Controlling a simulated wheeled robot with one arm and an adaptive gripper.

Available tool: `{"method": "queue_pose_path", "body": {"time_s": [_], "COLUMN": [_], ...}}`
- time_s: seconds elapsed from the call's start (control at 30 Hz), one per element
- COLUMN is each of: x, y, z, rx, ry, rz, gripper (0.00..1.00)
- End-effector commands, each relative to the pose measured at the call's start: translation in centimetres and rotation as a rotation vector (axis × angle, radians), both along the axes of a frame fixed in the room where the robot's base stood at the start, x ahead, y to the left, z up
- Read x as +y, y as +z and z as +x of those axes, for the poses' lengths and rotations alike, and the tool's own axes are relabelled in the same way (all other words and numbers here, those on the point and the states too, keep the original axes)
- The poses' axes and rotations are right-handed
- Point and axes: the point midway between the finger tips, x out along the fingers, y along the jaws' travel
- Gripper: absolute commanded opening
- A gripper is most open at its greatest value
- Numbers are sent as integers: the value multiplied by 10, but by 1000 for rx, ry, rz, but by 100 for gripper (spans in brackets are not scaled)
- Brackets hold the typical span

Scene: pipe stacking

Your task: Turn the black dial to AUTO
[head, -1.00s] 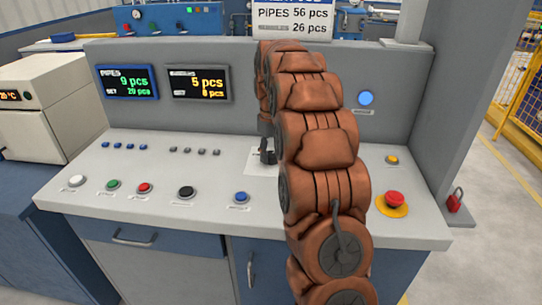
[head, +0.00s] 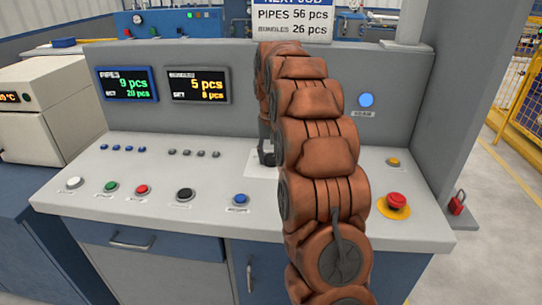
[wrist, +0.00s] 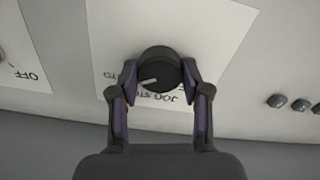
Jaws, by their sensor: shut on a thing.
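The black dial (wrist: 158,62) is round and sits on a white label plate (wrist: 112,40) in the wrist view. My gripper (wrist: 159,78) is shut on it, with one finger at each side. A pale pointer line on the dial points to the lower left of the wrist view. Upside-down lettering reading JOG and part of STOP shows below the dial, and the end of another word shows at its left, partly covered by a finger. In the head view my gripper (head: 267,150) is at the label plate, and my arm hides much of that area.
The sloped panel carries several small buttons, a black knob (head: 185,194), a blue button (head: 240,199) and a red emergency stop (head: 396,201) right of my arm. Two displays (head: 127,84) stand on the back wall. Another label reading OFF (wrist: 24,74) shows in the wrist view.

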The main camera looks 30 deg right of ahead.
Motion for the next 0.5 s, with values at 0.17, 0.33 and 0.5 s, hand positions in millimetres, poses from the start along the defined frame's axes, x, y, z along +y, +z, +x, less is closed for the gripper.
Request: {"method": "queue_pose_path", "body": {"time_s": [0.17, 0.33, 0.5], "x": [0, 0, 0], "y": [2, 2, 2], "z": [2, 2, 1], "rx": [-8, -8, -6], "ry": [-5, -5, -5], "rz": [-3, -3, -2], "gripper": [12, 12, 59]}}
